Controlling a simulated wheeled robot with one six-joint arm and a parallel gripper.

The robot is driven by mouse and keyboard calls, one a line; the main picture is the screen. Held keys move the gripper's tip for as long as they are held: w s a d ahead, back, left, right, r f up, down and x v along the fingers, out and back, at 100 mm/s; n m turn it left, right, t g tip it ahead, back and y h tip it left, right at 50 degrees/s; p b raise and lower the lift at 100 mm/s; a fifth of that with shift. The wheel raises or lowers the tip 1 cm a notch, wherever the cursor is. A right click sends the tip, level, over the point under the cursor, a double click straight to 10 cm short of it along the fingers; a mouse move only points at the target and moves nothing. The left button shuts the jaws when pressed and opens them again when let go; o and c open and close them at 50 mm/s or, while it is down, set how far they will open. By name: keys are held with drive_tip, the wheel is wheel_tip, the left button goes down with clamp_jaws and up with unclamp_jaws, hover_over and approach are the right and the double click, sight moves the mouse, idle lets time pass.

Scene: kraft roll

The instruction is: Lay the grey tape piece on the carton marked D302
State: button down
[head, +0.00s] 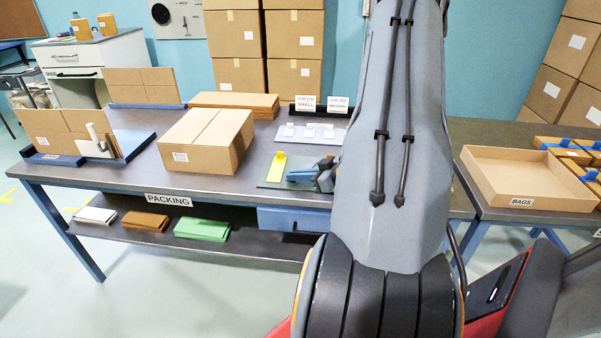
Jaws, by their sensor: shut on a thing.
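A closed brown carton (218,132) with a small white label lies on the packing table; the label is too small to read, so I cannot tell whether it says D302. A green mat (268,181) to its right bears a yellow strip (277,166). A blue and dark grey object (302,174) lies at the mat's right, partly hidden behind my arm; I cannot tell what it is. I see no grey tape piece that I can make out. My gripper is not clearly seen; my arm's large grey link covers the view right of the mat.
An open cardboard tray (525,178) stands on the right table. Stacked cartons (236,37) rise behind.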

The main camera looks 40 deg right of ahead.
drive_tip(key=shift+r, duration=0.1)
wheel_tip(320, 180, up, 10)
drive_tip(key=shift+b, duration=0.4)
idle(0.4)
